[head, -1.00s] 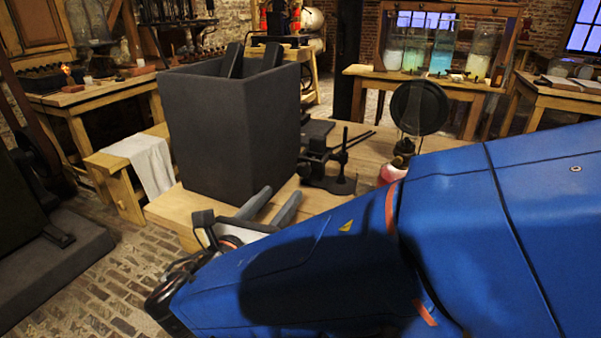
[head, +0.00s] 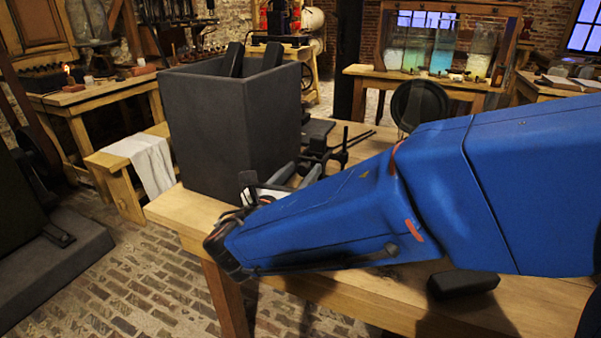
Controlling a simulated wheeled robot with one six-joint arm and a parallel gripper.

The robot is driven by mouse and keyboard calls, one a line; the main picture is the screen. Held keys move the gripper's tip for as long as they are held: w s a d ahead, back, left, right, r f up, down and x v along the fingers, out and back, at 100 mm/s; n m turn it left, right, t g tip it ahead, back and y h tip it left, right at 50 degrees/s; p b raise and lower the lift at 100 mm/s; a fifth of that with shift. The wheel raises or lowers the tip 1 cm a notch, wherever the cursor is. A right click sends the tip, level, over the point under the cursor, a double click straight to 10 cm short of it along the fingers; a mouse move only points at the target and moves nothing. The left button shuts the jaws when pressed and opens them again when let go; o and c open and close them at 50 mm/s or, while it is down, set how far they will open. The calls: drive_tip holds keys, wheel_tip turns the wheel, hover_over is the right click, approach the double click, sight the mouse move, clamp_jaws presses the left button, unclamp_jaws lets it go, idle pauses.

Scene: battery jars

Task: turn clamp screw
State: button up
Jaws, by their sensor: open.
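My gripper (head: 296,173) is low over the wooden table, just right of the big dark grey box (head: 205,140). Its two grey fingers are apart with nothing seen between them, pointing away from me. A black metal clamp-like stand (head: 318,146) with thin rods is just beyond the fingertips. I cannot make out which part of it is the clamp screw. My blue arm hides its lower part. I cannot tell whether the fingers touch it.
The wooden table (head: 180,215) carries the box, which holds dark plates (head: 234,60). A round dark disc (head: 420,105) stands behind my arm. A black block (head: 463,284) lies at the near right. The table's front left is bare.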

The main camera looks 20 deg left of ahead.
drive_tip(key=c, duration=1.1)
drive_tip(key=shift+o, duration=0.2)
drive_tip(key=shift+m, duration=0.3)
drive_tip(key=m, duration=0.3)
drive_tip(key=shift+m, duration=0.3)
drive_tip(key=m, duration=0.4)
drive_tip(key=shift+d+m, duration=0.1)
drive_tip(key=shift+m, duration=0.2)
drive_tip(key=m, duration=0.4)
drive_tip(key=shift+f, duration=0.1)
drive_tip(key=shift+m, duration=1.9)
drive_tip(key=shift+d+f, duration=0.1)
